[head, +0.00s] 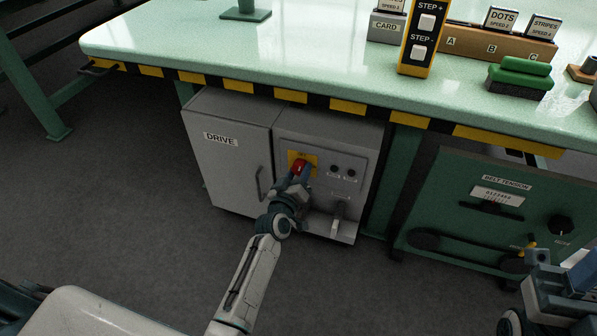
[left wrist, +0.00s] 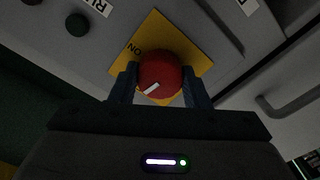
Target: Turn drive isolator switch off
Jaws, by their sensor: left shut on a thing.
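The drive isolator switch is a red round knob (left wrist: 160,74) on a yellow plate (left wrist: 172,32), on the front of the grey DRIVE cabinet (head: 236,158) under the table. In the left wrist view a white mark on the knob lies slanted, and an upside-down "ON" is printed on the plate. The "OFF" side is not readable. My left gripper (head: 296,178) is shut on the red knob, with one finger on each side of it. My right arm's end (head: 560,290) shows at the lower right edge in the head view; its fingers are not clear.
The green table (head: 200,45) with a yellow and black striped edge overhangs the cabinet. Two dark buttons (head: 342,173) and a grey lever (head: 338,215) are right of and below the switch. A green BELT TENSION panel (head: 460,215) stands at right. The floor at left is clear.

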